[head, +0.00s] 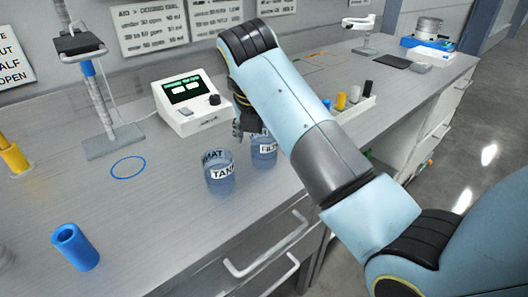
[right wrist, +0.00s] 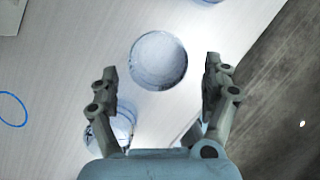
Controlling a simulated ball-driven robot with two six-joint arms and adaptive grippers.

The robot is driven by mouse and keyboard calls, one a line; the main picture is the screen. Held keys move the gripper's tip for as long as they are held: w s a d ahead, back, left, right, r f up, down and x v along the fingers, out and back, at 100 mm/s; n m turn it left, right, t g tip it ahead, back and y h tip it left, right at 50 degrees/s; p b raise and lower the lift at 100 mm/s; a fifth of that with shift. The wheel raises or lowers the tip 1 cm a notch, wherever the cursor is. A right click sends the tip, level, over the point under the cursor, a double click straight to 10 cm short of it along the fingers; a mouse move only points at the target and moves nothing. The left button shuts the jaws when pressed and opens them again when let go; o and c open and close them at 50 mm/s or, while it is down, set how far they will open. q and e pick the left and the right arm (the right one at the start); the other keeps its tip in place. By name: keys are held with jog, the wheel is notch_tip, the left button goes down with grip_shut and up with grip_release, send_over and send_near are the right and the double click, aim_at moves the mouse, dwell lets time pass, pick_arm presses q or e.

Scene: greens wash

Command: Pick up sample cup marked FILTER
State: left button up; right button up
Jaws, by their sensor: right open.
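The clear bluish cup marked FILTER (head: 264,153) stands on the bench in the head view, its label partly covered by my right gripper (head: 246,128). The cup marked TANK (head: 219,175) stands beside it, to the left and nearer. In the right wrist view my right gripper (right wrist: 161,72) is open and empty. A round cup (right wrist: 158,60), which fits the FILTER cup's place, shows between and just beyond its fingertips. A second cup (right wrist: 122,128) is partly hidden behind the left finger. My left gripper is not in view.
A white meter (head: 188,102) stands behind the cups. A clamp stand (head: 112,140) and blue ring mark (head: 128,167) are to the left. A blue tube (head: 75,247) stands front left. Another cup (right wrist: 208,1) shows at the wrist view's top edge. The bench edge runs along the right.

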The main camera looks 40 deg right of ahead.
aim_at(264, 149)
jog(key=x, duration=0.4)
jog(key=shift+a+f, duration=0.1)
jog(key=shift+a, duration=0.05)
jog(key=c, duration=1.2)
jog(key=shift+o, duration=0.2)
